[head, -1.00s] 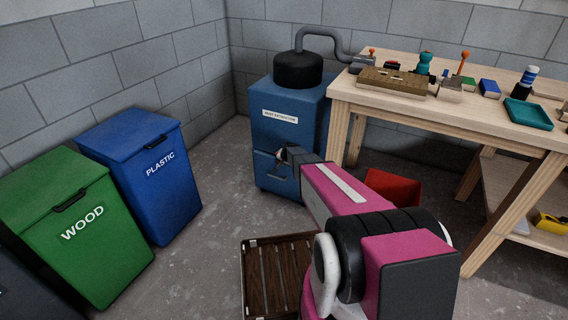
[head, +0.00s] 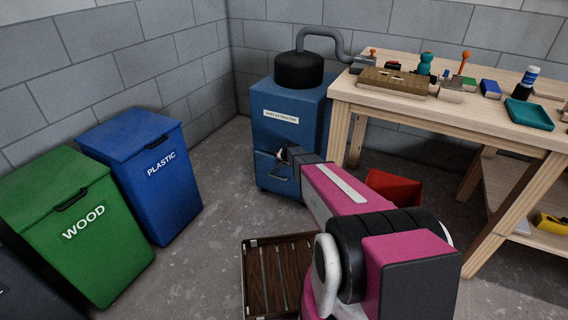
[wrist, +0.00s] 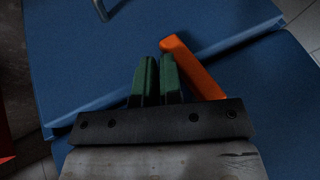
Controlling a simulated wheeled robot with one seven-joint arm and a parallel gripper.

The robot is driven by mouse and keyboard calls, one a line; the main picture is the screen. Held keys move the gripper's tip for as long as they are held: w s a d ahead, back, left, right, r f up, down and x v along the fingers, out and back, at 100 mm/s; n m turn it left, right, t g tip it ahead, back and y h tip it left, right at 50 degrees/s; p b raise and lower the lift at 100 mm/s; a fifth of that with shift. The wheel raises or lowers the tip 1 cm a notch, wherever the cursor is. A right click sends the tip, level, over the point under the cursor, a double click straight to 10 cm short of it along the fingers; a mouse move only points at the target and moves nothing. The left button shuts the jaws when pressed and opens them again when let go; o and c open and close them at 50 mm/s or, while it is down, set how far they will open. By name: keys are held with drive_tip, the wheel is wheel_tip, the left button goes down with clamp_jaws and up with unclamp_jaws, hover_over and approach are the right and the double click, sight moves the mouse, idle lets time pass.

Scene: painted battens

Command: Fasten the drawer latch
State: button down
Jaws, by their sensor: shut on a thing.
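The drawer (head: 266,168) is the low blue front of the dust extractor cabinet (head: 262,137). Its grey handle (head: 281,173) also shows at the top left of the wrist view (wrist: 101,9). In the wrist view the drawer front (wrist: 90,60) meets the other blue panel (wrist: 275,85) along a slanted edge. The latch is an orange lever (wrist: 193,68) lying tilted across this edge. My gripper (wrist: 158,62) has green fingers at the latch, shut with a narrow gap. What lies between the fingertips is hidden. In the head view my gripper (head: 283,154) is small and dark at the cabinet front.
A wooden workbench (head: 455,112) with several tools stands to the right. A red bin (head: 395,188) is beneath it. A brown slatted crate (head: 262,275) lies on the floor beside my arm. Blue (head: 150,185) and green (head: 85,230) waste bins stand left. Floor between bins and cabinet is clear.

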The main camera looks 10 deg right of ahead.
drive_tip(key=shift+w+a+f, duration=0.4)
drive_tip(key=shift+w+f, duration=0.05)
drive_tip(key=shift+f, duration=0.25)
drive_tip(key=v, duration=1.3)
drive_tip(key=s+r+n+g, duration=0.3)
drive_tip(key=s+r, duration=0.2)
drive_tip(key=s, duration=1)
drive_tip(key=s+r+n+g+h, duration=0.1)
drive_tip(key=s+r+n+g, duration=0.2)
drive_tip(key=s, duration=1.3)
wheel_tip(320, 180, up, 3)
drive_tip(key=shift+s+a+h, duration=0.15)
drive_tip(key=shift+s+h, duration=0.15)
